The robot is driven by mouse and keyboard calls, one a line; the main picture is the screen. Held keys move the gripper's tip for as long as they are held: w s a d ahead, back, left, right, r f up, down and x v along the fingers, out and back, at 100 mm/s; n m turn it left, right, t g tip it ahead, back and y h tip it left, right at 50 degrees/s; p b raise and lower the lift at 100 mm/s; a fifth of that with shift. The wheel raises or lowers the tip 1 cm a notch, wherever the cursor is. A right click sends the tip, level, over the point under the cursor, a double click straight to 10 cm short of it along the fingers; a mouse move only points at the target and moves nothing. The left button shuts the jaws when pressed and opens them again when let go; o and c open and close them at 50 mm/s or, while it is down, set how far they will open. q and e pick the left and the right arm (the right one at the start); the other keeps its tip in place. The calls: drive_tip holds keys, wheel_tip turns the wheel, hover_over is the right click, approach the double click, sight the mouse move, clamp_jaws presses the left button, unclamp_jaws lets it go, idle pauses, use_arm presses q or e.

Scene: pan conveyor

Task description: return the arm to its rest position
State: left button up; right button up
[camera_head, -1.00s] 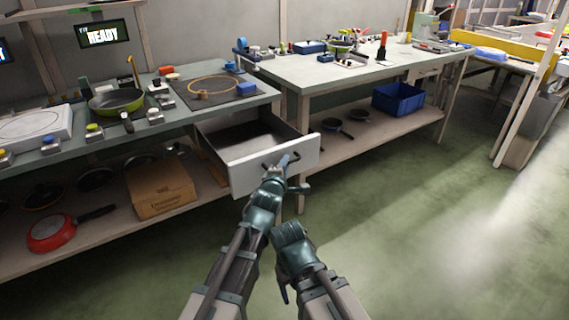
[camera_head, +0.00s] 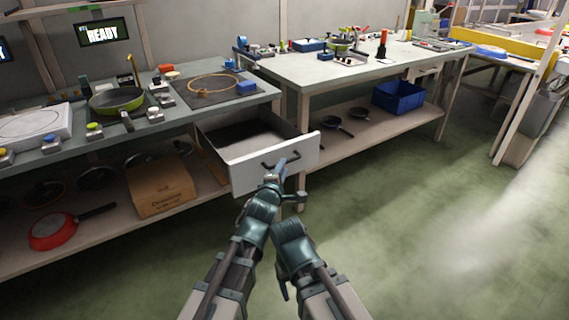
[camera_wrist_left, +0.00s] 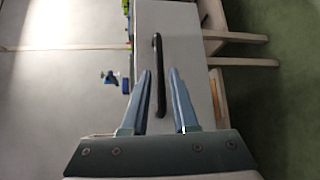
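My left gripper (camera_head: 275,172) is in front of the open drawer (camera_head: 248,176), close to its white front. In the left wrist view the left gripper (camera_wrist_left: 164,100) has its two fingers apart, with the black drawer handle (camera_wrist_left: 160,75) ahead between them. The handle (camera_head: 282,160) also shows in the head view, and the fingers look clear of it. The drawer is pulled out and looks empty inside. My right arm (camera_head: 293,245) is low beside the left one; its fingers do not show clearly.
The drawer sticks out from under the left workbench (camera_head: 65,150), which bears a green pan (camera_head: 115,101). A cardboard box (camera_head: 160,187) and a red pan (camera_head: 54,231) are on its lower shelf. A blue crate (camera_head: 398,97) is under the right table. The floor to the right is clear.

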use_arm(q)
drive_tip(key=v, duration=0.3)
drive_tip(key=shift+a, duration=0.1)
